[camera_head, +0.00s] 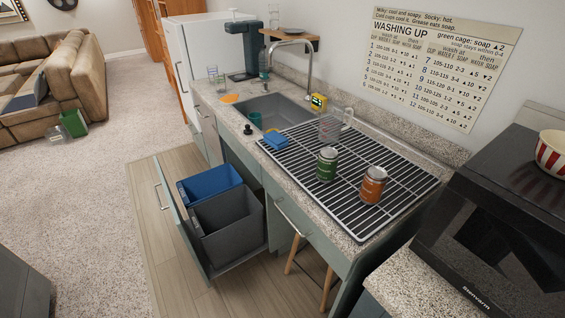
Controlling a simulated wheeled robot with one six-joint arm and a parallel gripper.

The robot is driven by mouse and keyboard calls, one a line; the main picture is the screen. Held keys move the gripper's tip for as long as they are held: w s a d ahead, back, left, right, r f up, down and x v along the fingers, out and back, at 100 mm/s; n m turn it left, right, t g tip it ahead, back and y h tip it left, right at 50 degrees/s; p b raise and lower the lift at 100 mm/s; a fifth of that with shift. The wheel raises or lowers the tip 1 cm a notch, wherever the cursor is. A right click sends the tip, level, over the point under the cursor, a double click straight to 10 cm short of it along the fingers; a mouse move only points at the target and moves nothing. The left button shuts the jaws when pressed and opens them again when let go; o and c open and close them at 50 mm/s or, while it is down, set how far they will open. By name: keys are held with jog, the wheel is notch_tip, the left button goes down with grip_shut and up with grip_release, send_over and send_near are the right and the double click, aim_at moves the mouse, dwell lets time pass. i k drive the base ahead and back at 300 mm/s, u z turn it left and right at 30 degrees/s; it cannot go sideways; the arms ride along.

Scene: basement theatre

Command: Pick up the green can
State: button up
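The green can (327,165) stands upright on the black wire rack (345,211) on the counter, right of the sink. It has a pale lid. An orange can (373,185) of similar shape stands upright to its right, a small gap apart. A clear glass jug (331,127) stands behind the green can. My gripper is not in view, and nothing is touching the can.
A sink (272,112) with a tall faucet lies left of the rack. A blue sponge (275,140) lies near the rack's left corner. A pulled-out drawer with blue (210,182) and grey bins (228,224) juts into the floor space. A black microwave (490,225) stands at right.

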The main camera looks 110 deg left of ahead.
aim_at(327, 158)
jog(key=u, duration=4.35)
jog(key=i, duration=1.65)
